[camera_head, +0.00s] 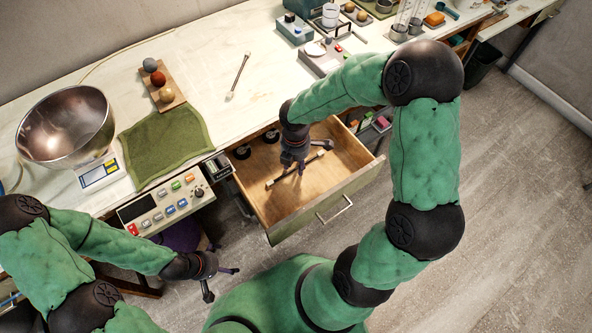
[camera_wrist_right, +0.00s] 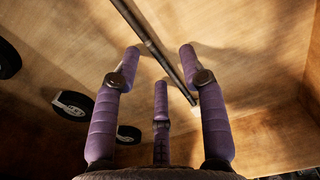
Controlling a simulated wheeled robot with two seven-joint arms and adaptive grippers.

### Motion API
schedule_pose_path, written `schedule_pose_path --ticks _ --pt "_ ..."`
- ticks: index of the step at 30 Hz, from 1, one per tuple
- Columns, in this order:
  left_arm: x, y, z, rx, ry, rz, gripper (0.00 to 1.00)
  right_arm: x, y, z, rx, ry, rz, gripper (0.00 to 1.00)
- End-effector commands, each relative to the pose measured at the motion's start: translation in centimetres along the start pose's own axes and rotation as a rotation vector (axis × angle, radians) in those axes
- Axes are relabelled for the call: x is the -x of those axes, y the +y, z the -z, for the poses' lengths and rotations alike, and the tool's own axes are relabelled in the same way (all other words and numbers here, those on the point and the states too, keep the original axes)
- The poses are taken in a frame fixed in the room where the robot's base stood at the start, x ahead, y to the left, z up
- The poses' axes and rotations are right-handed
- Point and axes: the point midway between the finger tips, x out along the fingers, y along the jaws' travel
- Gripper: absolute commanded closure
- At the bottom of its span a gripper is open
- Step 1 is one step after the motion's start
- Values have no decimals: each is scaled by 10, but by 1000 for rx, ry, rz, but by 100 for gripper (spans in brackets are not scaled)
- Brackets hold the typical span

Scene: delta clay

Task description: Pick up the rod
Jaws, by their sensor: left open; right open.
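A thin dark rod with pale ends (camera_head: 278,180) lies in the open wooden drawer. In the right wrist view the rod (camera_wrist_right: 163,54) runs diagonally between the spread purple fingertips, on the drawer floor. My right gripper (camera_head: 293,170) reaches down into the drawer over the rod; it is open and empty, also in the right wrist view (camera_wrist_right: 160,62). It partly hides the rod in the head view. Another similar rod (camera_head: 238,76) lies on the tabletop. My left gripper (camera_head: 219,282) is open and empty, low at the left, in front of the bench.
The drawer (camera_head: 350,191) has raised walls around my right gripper. It also holds dark round objects (camera_head: 271,136). A control panel (camera_head: 166,205), green cloth (camera_head: 165,143), scale (camera_head: 103,172) with a metal bowl (camera_head: 66,125), and ball board (camera_head: 172,91) are at the left.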

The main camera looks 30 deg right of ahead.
Motion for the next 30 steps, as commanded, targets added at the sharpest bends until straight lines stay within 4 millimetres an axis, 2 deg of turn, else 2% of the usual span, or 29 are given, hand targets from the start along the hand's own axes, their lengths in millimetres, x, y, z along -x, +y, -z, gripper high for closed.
schedule_pose_path --ticks 2,8,12,13,25,30 --pt "-4 -1 0 0 0 0 0 -6 1 0 0 0 -2 57" --pt "-2 -1 0 0 0 0 0 -5 1 0 0 -1 -2 57" --pt "-2 -1 0 0 0 0 0 -5 1 0 -1 0 -2 97" --pt "-2 -1 0 0 0 0 0 -5 1 0 -1 0 -2 100" --pt "-1 0 0 0 0 0 0 -3 1 0 -1 -1 -2 100" --pt "9 3 0 0 0 0 0 17 1 0 -1 -1 -3 100"
